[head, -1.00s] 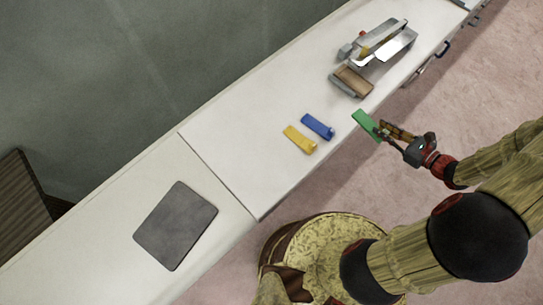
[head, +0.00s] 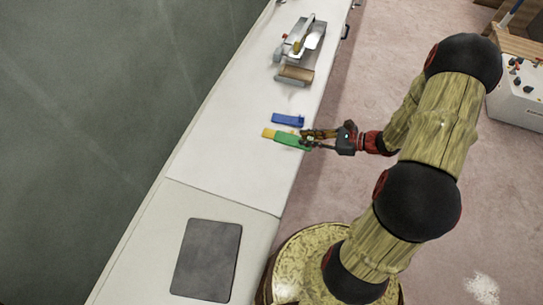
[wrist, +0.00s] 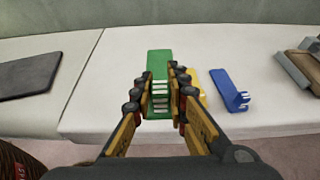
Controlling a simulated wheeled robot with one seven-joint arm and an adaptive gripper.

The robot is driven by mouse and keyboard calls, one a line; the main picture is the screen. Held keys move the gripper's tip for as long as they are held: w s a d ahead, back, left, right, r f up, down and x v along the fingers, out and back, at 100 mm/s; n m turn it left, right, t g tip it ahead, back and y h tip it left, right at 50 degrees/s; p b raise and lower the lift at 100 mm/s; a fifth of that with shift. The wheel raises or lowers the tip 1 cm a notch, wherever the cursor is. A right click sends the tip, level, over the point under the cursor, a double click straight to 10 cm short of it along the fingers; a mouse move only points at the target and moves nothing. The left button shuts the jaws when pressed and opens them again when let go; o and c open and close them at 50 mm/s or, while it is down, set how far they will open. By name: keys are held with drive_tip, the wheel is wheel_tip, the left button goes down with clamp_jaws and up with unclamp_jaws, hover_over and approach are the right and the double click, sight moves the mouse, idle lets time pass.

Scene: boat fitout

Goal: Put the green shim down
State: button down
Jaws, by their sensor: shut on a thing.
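The green shim (head: 289,140) is held between the fingers of my gripper (head: 309,140), over the front edge of the white counter in the head view. In the wrist view the green shim (wrist: 158,85) points away from me between the two fingers of my gripper (wrist: 160,103). The yellow shim (head: 268,132) lies behind it and is mostly hidden; a strip of it shows in the wrist view (wrist: 199,95). The blue shim (head: 288,120) lies flat on the counter just beyond. I cannot tell how high the green shim is above the counter.
A dark grey mat (head: 207,260) lies on the nearer counter section. A brown block (head: 295,75) and a metal tool (head: 304,42) stand farther along. The white counter (head: 225,160) is bare between the shims and the mat. A wall runs along its left side.

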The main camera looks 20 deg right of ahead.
sight(290, 143)
drive_tip(key=a+f, duration=0.1)
drive_tip(key=a, duration=0.1)
drive_tip(key=w+a+f+b, duration=0.1)
drive_tip(key=a, duration=0.1)
drive_tip(key=w+a+f, duration=0.1)
drive_tip(key=shift+a+f, duration=0.1)
drive_tip(key=shift+a, duration=0.3)
drive_tip(key=a+f, duration=0.1)
drive_tip(key=w+a+f+b, duration=0.1)
drive_tip(key=f, duration=0.1)
drive_tip(key=a+f+b, duration=0.1)
drive_tip(key=shift+w+a+f, duration=0.1)
drive_tip(key=shift+w+f, duration=0.05)
drive_tip(key=shift+w, duration=0.15)
drive_tip(key=shift+w+a+f, duration=0.1)
drive_tip(key=shift+a+f, duration=0.05)
drive_tip(key=shift+f, duration=0.1)
drive_tip(key=shift+w+a+f+b, duration=0.15)
drive_tip(key=shift+f+b, duration=0.75)
drive_tip(key=shift+f, duration=0.8)
drive_tip(key=shift+f, duration=0.2)
drive_tip(key=c, duration=1.9)
unclamp_jaws()
drive_tip(key=shift+o, duration=0.8)
drive_tip(key=shift+r, duration=0.15)
